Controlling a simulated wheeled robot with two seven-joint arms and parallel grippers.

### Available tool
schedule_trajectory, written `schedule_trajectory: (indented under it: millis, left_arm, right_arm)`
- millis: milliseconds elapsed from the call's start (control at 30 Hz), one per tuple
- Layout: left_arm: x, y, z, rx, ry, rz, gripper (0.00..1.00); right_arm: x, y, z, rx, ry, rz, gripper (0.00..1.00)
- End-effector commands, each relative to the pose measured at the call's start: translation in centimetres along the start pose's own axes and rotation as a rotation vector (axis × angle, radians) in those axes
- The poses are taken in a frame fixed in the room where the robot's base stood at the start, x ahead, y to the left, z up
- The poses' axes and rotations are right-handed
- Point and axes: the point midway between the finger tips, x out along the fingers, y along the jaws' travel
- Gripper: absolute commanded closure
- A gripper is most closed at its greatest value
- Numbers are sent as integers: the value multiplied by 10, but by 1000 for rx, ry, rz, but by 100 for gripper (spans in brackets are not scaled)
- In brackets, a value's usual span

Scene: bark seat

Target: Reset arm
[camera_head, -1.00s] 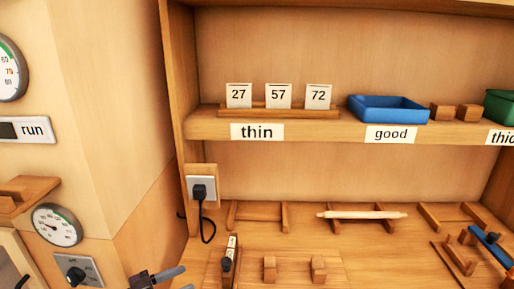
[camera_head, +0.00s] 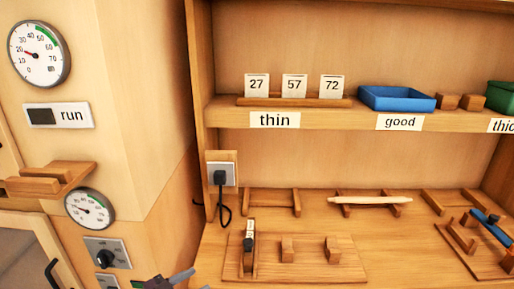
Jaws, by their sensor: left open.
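My left gripper (camera_head: 180,279) shows only in part at the bottom edge of the head view, left of the wooden bench. Its dark fingers are apart and nothing shows between them. The rest of the left arm is cut off by the frame. My right gripper is not in the picture. On the bench, a wooden board (camera_head: 327,270) carries a small upright dark-and-white tool (camera_head: 249,240) and two wooden blocks. A pale stick (camera_head: 369,200) lies across a wooden rack behind it.
The shelf holds number cards (camera_head: 294,86), a blue tray (camera_head: 397,99), two wooden blocks and a green tray (camera_head: 501,97). A plug sits in a socket (camera_head: 221,174). Left are two gauges (camera_head: 39,53), a run sign (camera_head: 59,115), a wooden bracket (camera_head: 48,180) and a knob panel (camera_head: 107,253).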

Motion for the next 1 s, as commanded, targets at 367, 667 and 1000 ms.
schedule_trajectory:
  millis: [367, 667, 1000]
  left_arm:
    - [-24, 36, 26, -63, -400, -329, 52]
    - [-97, 72, 43, -246, -780, -460, 52]
    - [-155, 114, 44, -420, -1028, -455, 52]
  right_arm:
    - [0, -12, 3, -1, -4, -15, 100]
    - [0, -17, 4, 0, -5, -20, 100]
    - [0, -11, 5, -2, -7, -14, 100]
